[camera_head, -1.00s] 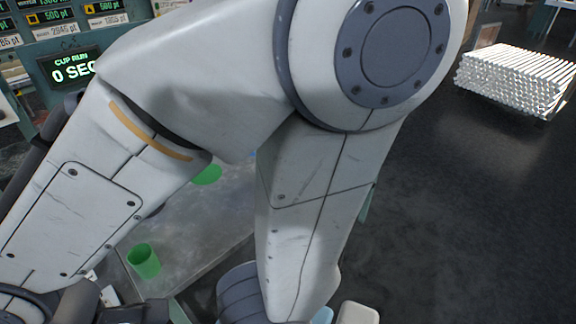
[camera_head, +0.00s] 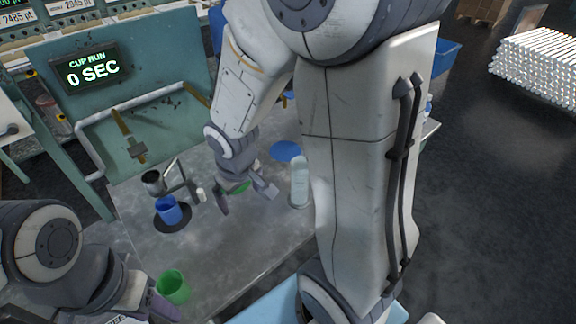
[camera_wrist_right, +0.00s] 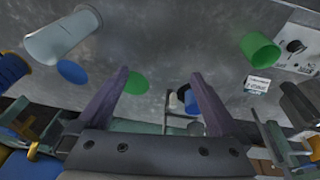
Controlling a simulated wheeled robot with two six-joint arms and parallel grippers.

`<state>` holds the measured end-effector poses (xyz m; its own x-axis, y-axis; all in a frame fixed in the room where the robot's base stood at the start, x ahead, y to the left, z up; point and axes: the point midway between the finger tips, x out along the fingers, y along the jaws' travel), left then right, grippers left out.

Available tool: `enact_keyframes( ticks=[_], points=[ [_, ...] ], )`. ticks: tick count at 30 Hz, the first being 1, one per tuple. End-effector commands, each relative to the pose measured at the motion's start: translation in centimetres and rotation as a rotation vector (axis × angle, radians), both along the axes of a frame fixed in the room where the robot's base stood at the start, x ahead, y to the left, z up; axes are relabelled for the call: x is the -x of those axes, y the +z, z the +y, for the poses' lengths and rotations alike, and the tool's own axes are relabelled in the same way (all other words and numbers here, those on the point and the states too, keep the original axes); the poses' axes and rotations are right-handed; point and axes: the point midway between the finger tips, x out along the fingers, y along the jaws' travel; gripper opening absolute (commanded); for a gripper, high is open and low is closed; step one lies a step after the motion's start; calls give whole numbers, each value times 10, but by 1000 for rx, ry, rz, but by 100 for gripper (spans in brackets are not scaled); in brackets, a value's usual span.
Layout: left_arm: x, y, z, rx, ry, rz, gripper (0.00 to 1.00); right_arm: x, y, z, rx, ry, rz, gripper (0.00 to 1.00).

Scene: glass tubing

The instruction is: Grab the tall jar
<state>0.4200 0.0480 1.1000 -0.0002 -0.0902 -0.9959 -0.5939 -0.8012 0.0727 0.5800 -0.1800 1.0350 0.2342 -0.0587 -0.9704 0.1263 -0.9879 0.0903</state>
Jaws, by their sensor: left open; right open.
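The tall jar (camera_head: 299,183), a pale translucent cylinder, stands upright on the grey table just left of my right forearm. In the right wrist view the tall jar (camera_wrist_right: 62,38) is at the upper left, outside and apart from the fingers. My right gripper (camera_head: 245,197) is open above the table, to the left of the jar. In the right wrist view my right gripper (camera_wrist_right: 160,73) has spread purple fingers with nothing between them held. My left gripper (camera_head: 142,312) is open at the lower left, beside a green cup, and partly cut off by the frame.
The green cup (camera_head: 174,287) stands near the front edge. A blue cup (camera_head: 168,211) stands on a dark disc beside a small metal stand. A blue disc (camera_head: 286,151) and a green disc (camera_head: 240,187) lie on the table. A teal panel with a display (camera_head: 90,69) rises behind.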

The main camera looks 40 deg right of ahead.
Motion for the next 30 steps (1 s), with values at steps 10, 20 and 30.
enact_keyframes(
  ticks=[10,20,30],
  points=[
    [0,55,0,0,1,0,50,-23,-24,-167,-47,-375,-137,100],
    [0,48,0,0,1,0,50,-23,-55,-197,-77,-436,-173,100],
    [0,40,0,0,0,0,50,-37,-86,-201,-76,-434,-174,100]
  ],
)
